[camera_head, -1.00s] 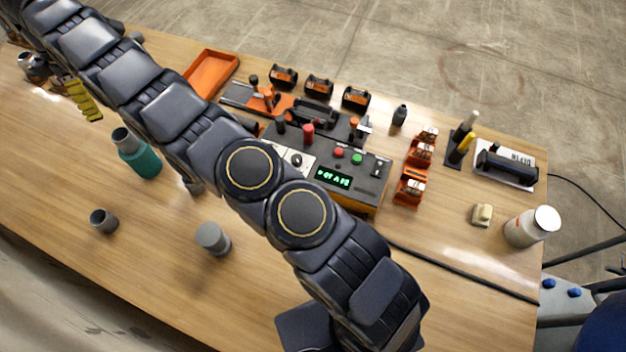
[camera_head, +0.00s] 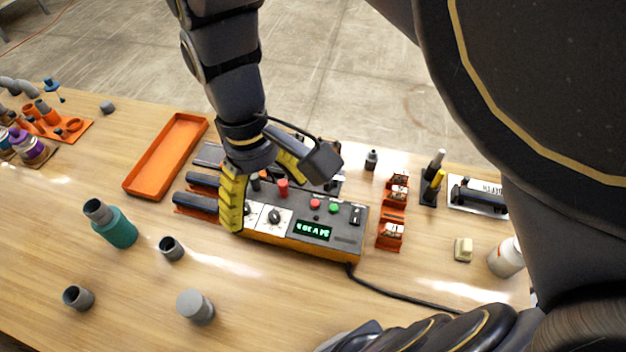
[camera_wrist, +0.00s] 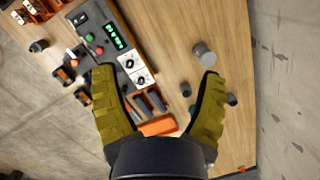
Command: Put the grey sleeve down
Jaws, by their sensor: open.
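My gripper (camera_head: 262,205) is open and empty above the left part of the control box, with its yellow fingers spread; it also shows in the wrist view (camera_wrist: 158,76). A short grey hollow sleeve (camera_head: 171,248) stands on the table left of the control box, apart from the gripper. It shows small near the right finger in the wrist view (camera_wrist: 186,90). A second, similar grey sleeve (camera_head: 78,298) is farther left. I cannot tell by sight which one the task names. A wider grey cylinder (camera_head: 195,306) with a closed top stands nearer the front.
The control box (camera_head: 310,231) has a cable running right. An orange tray (camera_head: 134,190) lies behind. The table front between sleeves and control box is clear.

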